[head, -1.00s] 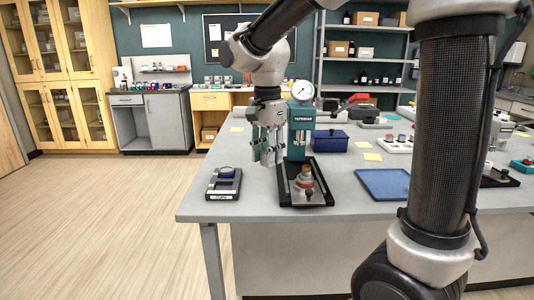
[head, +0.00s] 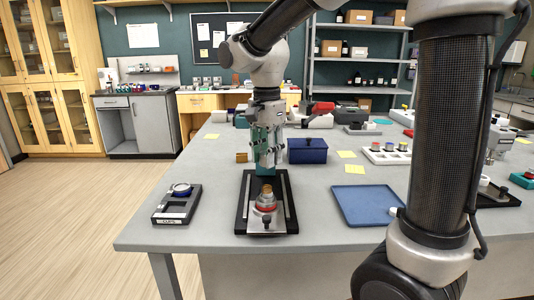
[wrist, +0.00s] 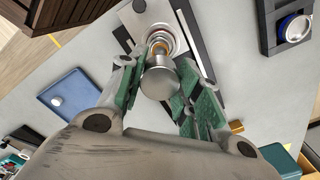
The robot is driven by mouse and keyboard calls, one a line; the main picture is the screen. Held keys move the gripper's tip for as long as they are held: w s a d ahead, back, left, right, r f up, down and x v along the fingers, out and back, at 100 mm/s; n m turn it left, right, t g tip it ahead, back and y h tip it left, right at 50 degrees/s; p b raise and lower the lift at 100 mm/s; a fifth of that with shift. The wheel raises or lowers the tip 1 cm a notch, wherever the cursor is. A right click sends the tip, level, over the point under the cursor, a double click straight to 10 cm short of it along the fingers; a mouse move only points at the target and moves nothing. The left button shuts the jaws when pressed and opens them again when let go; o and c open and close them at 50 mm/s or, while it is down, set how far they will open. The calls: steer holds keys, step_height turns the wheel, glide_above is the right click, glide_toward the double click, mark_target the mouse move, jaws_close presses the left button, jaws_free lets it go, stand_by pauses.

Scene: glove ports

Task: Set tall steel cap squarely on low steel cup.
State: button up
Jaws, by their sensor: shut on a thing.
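The tall steel cap (wrist: 160,80) is a plain silver cylinder between the green pads of my gripper (wrist: 158,88) in the wrist view. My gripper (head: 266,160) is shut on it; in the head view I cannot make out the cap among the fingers. The low steel cup (head: 266,201), with a red ring and a brass-coloured middle, sits on the plate of a black fixture (head: 241,215). It also shows just beyond the cap in the wrist view (wrist: 173,37). The cap overlaps the cup there, so I cannot tell the gap between them. In the head view my gripper is above and behind the cup.
A dark tray (head: 169,208) with a blue-ringed piece lies left. The tabletop between fixture and mat is clear.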

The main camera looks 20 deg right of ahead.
mark_target(267, 187)
steer(key=shift+f, duration=2.85)
steer(key=shift+f, duration=1.8)
steer(key=o, duration=1.1)
step_height(267, 187, up, 12)
steer(key=shift+s, duration=0.1)
